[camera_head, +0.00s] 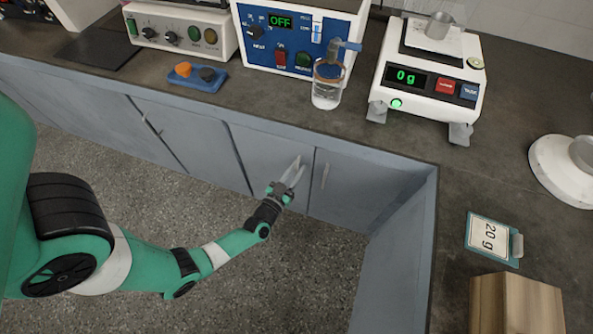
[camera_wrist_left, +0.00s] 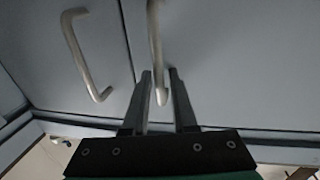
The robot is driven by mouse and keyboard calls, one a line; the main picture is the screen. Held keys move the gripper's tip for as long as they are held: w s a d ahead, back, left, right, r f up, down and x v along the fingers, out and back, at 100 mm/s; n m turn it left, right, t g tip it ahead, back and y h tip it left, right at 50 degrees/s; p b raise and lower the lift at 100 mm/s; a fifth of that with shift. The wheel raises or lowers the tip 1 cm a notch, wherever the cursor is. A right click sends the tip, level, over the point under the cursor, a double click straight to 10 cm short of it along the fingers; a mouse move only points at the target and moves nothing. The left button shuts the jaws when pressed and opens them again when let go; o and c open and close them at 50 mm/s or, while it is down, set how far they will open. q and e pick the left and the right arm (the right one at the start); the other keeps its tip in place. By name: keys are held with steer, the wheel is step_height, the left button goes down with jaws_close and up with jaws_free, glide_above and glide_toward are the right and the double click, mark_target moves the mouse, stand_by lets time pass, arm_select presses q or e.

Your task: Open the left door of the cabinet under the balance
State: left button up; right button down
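The cabinet's left door (camera_head: 262,150) is grey and looks closed, flush with the front below the worktop. Its metal bar handle (camera_wrist_left: 156,40) shows in the left wrist view. My left gripper (camera_head: 295,170) is at this handle in the head view. In the left wrist view my left gripper (camera_wrist_left: 160,72) has its two fingers apart, with the handle's end between them and visible gaps beside it. The right door (camera_head: 365,190) is closed; its handle (camera_head: 325,176) also shows in the left wrist view (camera_wrist_left: 86,55). The balance (camera_head: 430,75) stands on the worktop. My right gripper is out of view.
A grey side panel (camera_head: 395,265) closes off the right of the floor space. The worktop (camera_head: 340,130) edge runs above the doors. A glass beaker (camera_head: 327,85) stands near that edge. On the right counter are a 20 g card (camera_head: 488,238) and a wooden block (camera_head: 515,305).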

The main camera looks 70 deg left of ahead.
arm_select(q)
jaws_close()
stand_by(1.4)
